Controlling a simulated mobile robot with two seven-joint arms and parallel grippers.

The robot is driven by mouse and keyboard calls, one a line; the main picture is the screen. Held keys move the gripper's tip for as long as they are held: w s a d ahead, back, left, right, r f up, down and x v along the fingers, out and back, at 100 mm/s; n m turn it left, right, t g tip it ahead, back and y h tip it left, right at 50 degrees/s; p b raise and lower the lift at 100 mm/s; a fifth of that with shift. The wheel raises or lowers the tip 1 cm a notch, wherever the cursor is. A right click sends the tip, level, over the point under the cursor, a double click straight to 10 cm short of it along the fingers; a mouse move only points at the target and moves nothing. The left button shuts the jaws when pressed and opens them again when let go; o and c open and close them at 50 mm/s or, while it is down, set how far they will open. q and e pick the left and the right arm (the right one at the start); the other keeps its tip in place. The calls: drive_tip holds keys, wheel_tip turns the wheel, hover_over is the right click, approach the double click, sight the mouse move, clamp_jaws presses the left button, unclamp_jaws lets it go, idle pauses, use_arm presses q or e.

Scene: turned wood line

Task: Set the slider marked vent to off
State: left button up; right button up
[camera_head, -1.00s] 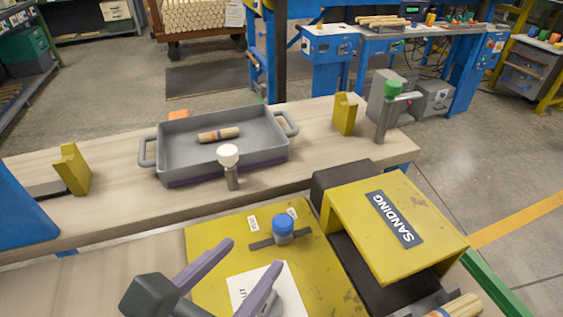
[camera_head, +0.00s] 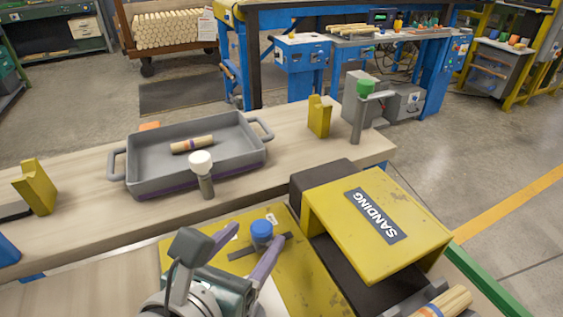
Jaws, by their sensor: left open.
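The slider is a blue round knob (camera_head: 262,229) on a grey slot (camera_head: 240,253) in a yellow panel (camera_head: 300,272). The knob stands near the middle of the slot, with slot showing on both sides. A small white label (camera_head: 271,218) lies behind it; its print is too small to read, and I cannot make out the word vent. My left gripper (camera_head: 259,234) is open, its two purple fingers spread on either side of the knob. I cannot tell whether they touch it. The gripper hides the left part of the panel. My right gripper is not in view.
A yellow SANDING housing (camera_head: 405,215) stands right of the panel. Behind are a white-topped post (camera_head: 201,165), a grey tray (camera_head: 133,178) holding a wooden cylinder (camera_head: 192,144), and a green-topped post (camera_head: 365,88). The pale bench top (camera_head: 90,215) is clear in front of the tray.

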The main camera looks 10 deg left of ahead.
use_arm(q)
drive_tip(key=shift+x, duration=0.95)
drive_tip(key=shift+c, duration=0.3)
clamp_jaws()
idle(0.4)
